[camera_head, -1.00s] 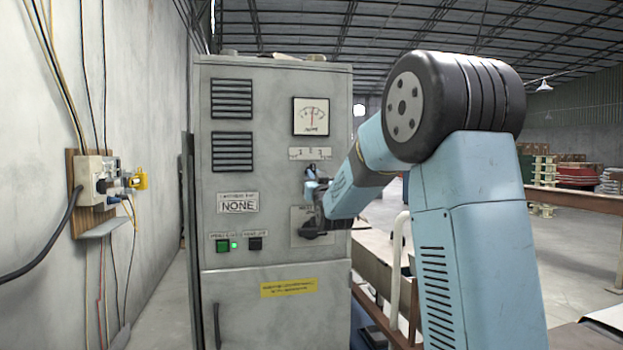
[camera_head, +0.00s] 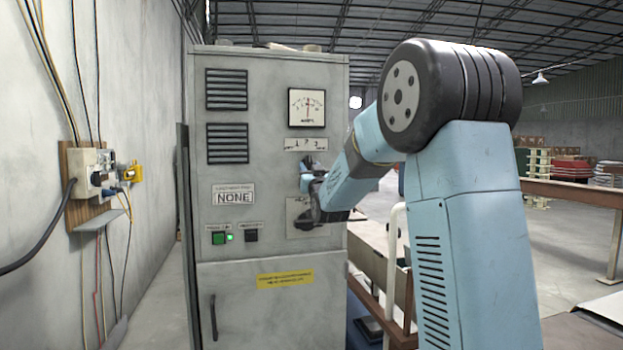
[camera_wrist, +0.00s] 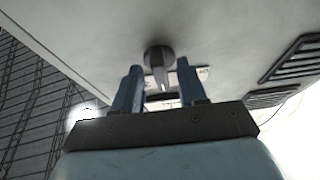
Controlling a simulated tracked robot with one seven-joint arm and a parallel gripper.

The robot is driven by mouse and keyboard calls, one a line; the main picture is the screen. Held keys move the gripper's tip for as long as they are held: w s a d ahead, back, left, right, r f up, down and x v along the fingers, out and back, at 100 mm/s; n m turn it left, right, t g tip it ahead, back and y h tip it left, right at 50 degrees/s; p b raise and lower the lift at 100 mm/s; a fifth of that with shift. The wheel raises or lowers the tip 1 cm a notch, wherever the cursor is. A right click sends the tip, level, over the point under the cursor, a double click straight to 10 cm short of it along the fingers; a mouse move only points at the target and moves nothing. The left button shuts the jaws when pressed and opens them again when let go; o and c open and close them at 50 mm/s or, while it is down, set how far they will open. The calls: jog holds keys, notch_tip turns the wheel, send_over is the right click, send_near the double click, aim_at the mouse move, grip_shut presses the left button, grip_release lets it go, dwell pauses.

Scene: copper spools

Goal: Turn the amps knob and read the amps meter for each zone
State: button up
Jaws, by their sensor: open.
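The grey cabinet (camera_head: 235,275) stands upright ahead of me. Its square white meter (camera_head: 306,107) has a needle close to upright; I cannot read its figures. Below it is a small numbered scale plate (camera_head: 292,144). In the head view my gripper (camera_head: 306,181) is at the cabinet front just below this plate, and hides part of the panel there. In the wrist view a dark knob (camera_wrist: 158,58) shows between the two blue fingers of my gripper (camera_wrist: 160,70). The fingers are apart, with visible space on each side of the knob.
A wall box with cables (camera_head: 92,172) is at left. A brown rail (camera_head: 570,190) runs at right.

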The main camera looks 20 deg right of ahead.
jog(key=v, duration=1.3)
jog(key=shift+s+f, duration=0.2)
jog(key=s+f+g, duration=0.4)
jog(key=s+g, duration=0.1)
jog(key=s, duration=0.7)
jog(key=s+f+g, duration=0.5)
jog(key=s+g, duration=0.1)
jog(key=s, duration=0.5)
jog(key=s+f+g, duration=0.4)
jog(key=s+g, duration=0.1)
jog(key=s, duration=0.7)
jog(key=shift+s+a+f+g, duration=0.15)
jog(key=shift+s+a+g, duration=0.15)
jog(key=shift+a+g, duration=0.1)
